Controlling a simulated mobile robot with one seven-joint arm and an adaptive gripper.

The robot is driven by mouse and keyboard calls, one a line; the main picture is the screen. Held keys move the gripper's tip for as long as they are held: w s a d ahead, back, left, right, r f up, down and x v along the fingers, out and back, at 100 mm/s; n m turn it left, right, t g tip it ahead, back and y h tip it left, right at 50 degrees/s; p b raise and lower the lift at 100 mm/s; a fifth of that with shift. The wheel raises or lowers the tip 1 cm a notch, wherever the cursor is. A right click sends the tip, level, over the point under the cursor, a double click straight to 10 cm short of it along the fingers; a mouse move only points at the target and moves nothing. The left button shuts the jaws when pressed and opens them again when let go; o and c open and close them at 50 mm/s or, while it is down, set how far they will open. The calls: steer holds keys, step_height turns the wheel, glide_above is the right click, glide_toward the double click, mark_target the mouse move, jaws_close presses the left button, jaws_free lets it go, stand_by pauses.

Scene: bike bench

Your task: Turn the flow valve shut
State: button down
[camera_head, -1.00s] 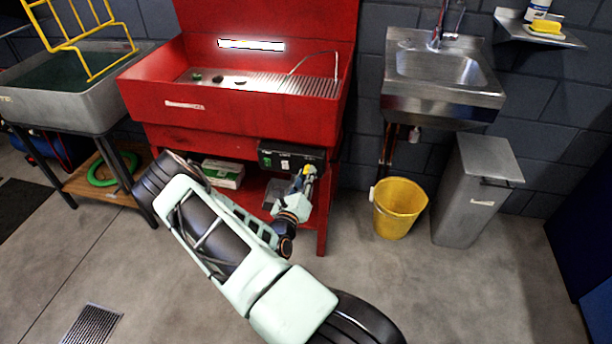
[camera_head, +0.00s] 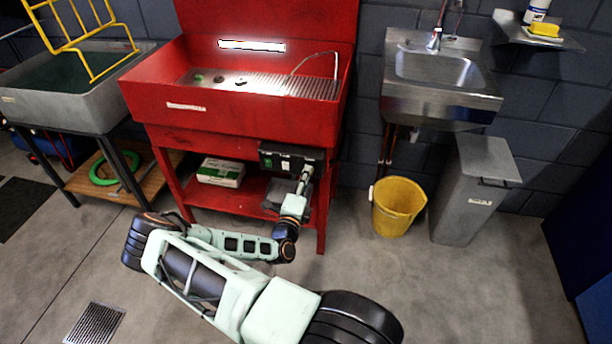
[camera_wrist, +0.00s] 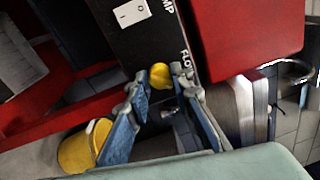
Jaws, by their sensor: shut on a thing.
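The flow valve shows in the wrist view as a yellow knob (camera_wrist: 160,76) beside the "FLO…" lettering on a dark control box (camera_wrist: 125,40). My gripper (camera_wrist: 158,80) has one fingertip on each side of the knob and is shut on it. In the head view, my gripper (camera_head: 306,172) reaches up to the right end of the control box (camera_head: 280,158) under the red wash basin. The knob is hidden there, and its exact turn angle cannot be told.
The red basin (camera_head: 220,115) overhangs the box. A white-green carton (camera_head: 220,173) sits on the red lower shelf. A yellow bucket (camera_head: 397,207) and a grey bin (camera_head: 470,205) stand to the right. The floor in front is clear.

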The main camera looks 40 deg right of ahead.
steer(key=shift+s+d+f+n+t, duration=0.1)
steer(key=shift+n+t, duration=0.05)
steer(key=shift+n, duration=2.05)
steer(key=shift+s+f+n+t, duration=0.1)
steer(key=shift+n+t, duration=0.05)
steer(key=shift+n, duration=2.05)
steer(key=c, duration=1.7)
jaws_free()
steer(key=shift+w+r, duration=0.1)
steer(key=v, duration=1.2)
steer(key=shift+r, duration=0.15)
